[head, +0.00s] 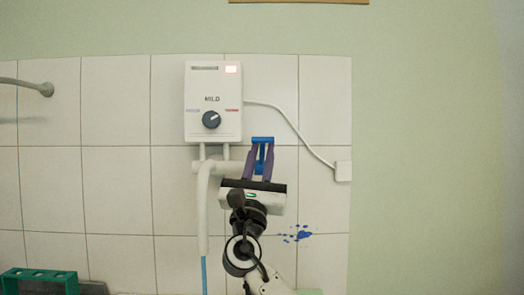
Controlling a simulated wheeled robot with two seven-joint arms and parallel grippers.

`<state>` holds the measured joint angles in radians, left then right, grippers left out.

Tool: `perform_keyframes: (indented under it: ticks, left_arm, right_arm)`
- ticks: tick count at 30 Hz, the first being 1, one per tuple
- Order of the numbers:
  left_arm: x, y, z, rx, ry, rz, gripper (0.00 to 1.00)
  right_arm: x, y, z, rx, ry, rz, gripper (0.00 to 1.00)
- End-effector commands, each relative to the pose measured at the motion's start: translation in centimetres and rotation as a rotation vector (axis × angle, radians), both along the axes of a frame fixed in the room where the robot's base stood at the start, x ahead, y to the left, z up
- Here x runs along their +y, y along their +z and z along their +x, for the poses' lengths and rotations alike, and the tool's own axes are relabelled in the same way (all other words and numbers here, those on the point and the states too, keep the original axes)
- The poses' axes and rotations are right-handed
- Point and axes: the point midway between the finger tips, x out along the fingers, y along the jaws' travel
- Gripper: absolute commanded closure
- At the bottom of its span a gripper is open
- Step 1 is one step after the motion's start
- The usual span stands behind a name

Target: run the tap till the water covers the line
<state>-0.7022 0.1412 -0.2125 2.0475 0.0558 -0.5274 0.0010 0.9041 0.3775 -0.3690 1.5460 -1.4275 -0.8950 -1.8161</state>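A white water heater (212,128) marked "MILD" hangs on the tiled wall, with a lit indicator and a dark dial. Below it, a white spout (203,210) bends down, and a thin blue stream of water (204,276) runs from its end. The blue tap handle (262,140) is to the right of the spout. My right gripper (260,155) has its purple fingers on either side of the handle and appears closed on it. The vessel, its line and the water level are below the picture. My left gripper is out of view.
A green rack (40,275) stands at the lower left. A grey pipe end (46,89) sticks out at the left. A white cable runs from the heater to a wall box (343,171). Blue splashes (300,234) mark the tiles right of my arm.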

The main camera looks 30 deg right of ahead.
Motion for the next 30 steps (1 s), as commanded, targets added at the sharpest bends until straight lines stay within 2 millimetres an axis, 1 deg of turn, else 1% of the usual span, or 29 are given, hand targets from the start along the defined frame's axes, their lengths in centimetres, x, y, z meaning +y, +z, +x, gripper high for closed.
perform_keyframes:
  ticks: [11, 14, 21, 24, 30]
  left_arm:
    - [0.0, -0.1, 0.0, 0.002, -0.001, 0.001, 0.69]
    - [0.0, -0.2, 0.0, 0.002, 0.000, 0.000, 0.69]
    - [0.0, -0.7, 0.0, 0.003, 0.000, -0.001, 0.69]
    - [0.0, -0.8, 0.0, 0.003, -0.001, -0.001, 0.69]
    - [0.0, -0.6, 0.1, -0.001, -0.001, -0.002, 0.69]
  right_arm:
    - [0.1, 0.0, -0.1, -0.004, 0.004, 0.000, 0.71]
    - [0.7, -0.8, -0.6, -0.003, 0.006, 0.000, 0.71]
    - [2.7, -3.7, -2.5, -0.002, 0.005, 0.001, 0.71]
    - [3.3, -4.6, -3.1, -0.002, 0.004, 0.000, 0.71]
    - [3.8, -5.3, -3.7, -0.003, 0.002, 0.000, 0.71]
